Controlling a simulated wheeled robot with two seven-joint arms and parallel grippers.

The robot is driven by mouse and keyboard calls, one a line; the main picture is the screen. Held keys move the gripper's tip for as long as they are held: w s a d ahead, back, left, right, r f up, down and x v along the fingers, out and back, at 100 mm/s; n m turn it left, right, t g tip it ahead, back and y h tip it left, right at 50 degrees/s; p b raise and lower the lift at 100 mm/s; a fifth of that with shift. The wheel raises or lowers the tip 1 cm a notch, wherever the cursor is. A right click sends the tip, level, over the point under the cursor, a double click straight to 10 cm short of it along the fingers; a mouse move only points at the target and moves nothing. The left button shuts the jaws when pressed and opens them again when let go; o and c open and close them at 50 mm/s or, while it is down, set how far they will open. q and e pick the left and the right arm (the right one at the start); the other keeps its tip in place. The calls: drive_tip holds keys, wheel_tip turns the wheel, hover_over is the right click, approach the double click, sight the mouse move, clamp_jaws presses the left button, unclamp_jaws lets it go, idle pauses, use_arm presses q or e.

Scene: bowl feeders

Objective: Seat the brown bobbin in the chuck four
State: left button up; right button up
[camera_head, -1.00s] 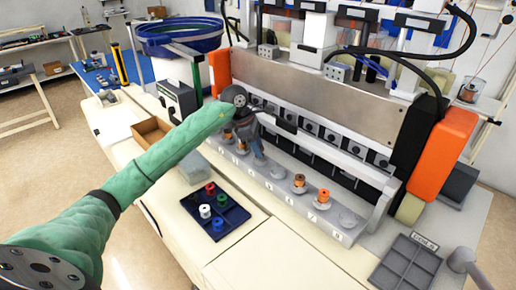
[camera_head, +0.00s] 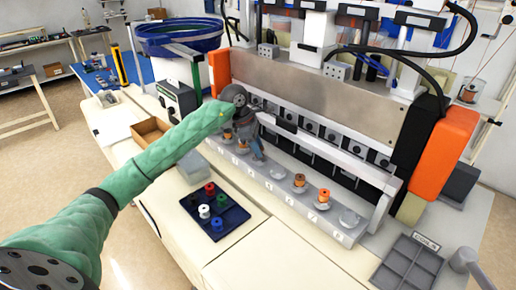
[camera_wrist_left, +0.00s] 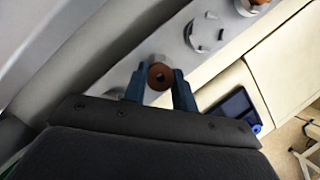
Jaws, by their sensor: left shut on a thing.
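My left gripper (camera_head: 257,158) points down over the row of chucks at the front of the machine. In the left wrist view, it (camera_wrist_left: 160,88) is shut on the brown bobbin (camera_wrist_left: 160,72), whose round top with a dark centre hole shows between the fingers. The bobbin is hidden in the head view. The chuck beneath it is covered, so I cannot tell its number or whether the bobbin touches it. An empty chuck (camera_wrist_left: 205,33) is beside it in the left wrist view. My right gripper is not in view.
Two chucks farther right hold orange-brown bobbins (camera_head: 299,180) (camera_head: 323,195); the end chuck (camera_head: 349,218) is empty. A dark blue tray (camera_head: 232,222) with several coloured bobbins lies in front. The machine's long white bar (camera_head: 330,155) runs close behind the chucks. A grey compartment tray (camera_head: 410,262) is at right.

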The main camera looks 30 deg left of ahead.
use_arm(q)
drive_tip(key=shift+f+b, duration=0.45)
drive_tip(key=shift+f, duration=0.05)
idle(0.3)
drive_tip(key=o, duration=0.7)
drive_tip(key=shift+c, duration=0.2)
drive_tip(key=shift+r, duration=0.15)
drive_tip(key=p+v, duration=0.1)
drive_tip(key=v, duration=0.9)
drive_tip(key=shift+r, duration=0.4)
drive_tip(key=shift+a+f, duration=0.1)
idle(0.3)
